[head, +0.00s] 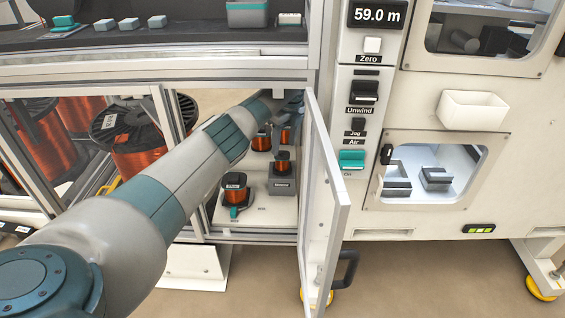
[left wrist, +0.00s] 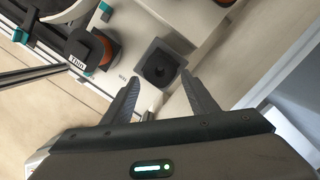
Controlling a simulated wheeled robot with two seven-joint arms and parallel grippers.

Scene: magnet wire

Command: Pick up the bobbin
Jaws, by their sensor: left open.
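In the head view, a copper-wound bobbin with a dark labelled top (head: 235,181) stands at the front left of the cabinet floor. It also shows in the left wrist view, with its "Thin" label (left wrist: 78,62). A second copper bobbin (head: 282,161) shows at a grey block (head: 283,186) to its right. In the wrist view a square grey block (left wrist: 150,76) has a dark round middle; I cannot tell whether that is a hole or a bobbin top. My left gripper (left wrist: 161,78) is open and empty, its fingers pointing toward this block. My right gripper is out of view.
More copper bobbins (head: 261,141) stand further back in the cabinet. The open cabinet door (head: 325,205) stands just right of the opening, with a frame post to the left. Large copper spools (head: 135,150) stand behind the left panel.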

